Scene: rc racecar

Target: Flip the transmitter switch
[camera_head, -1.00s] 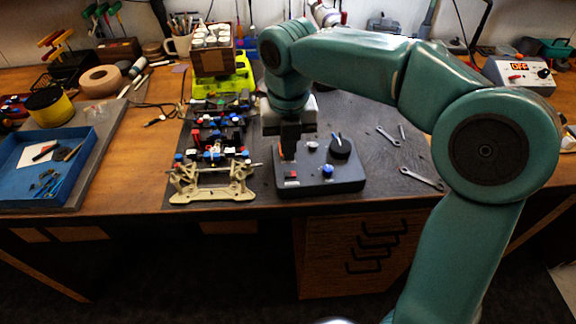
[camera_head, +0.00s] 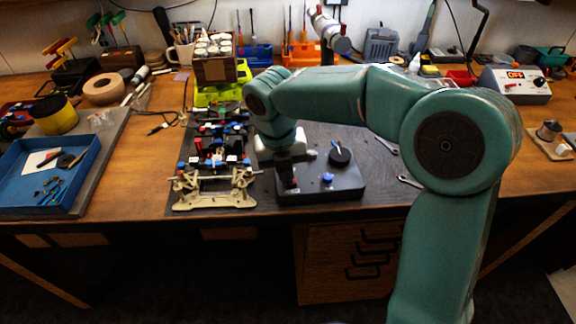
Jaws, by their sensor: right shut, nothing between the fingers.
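The transmitter (camera_head: 345,186) is a dark grey box lying on the dark mat, with a large black knob (camera_head: 340,155) and a blue button (camera_head: 327,177) on top. My right gripper (camera_head: 289,187) is shut and empty. It points down at the left part of the transmitter's top, and I cannot tell whether it touches. The red switch is hidden behind the gripper. My left gripper is not in view.
The racecar chassis (camera_head: 213,190) stands just left of the transmitter. Wrenches (camera_head: 409,181) lie to the right on the mat. A blue tray (camera_head: 28,196) is at the far left, and a power supply (camera_head: 516,84) at the back right.

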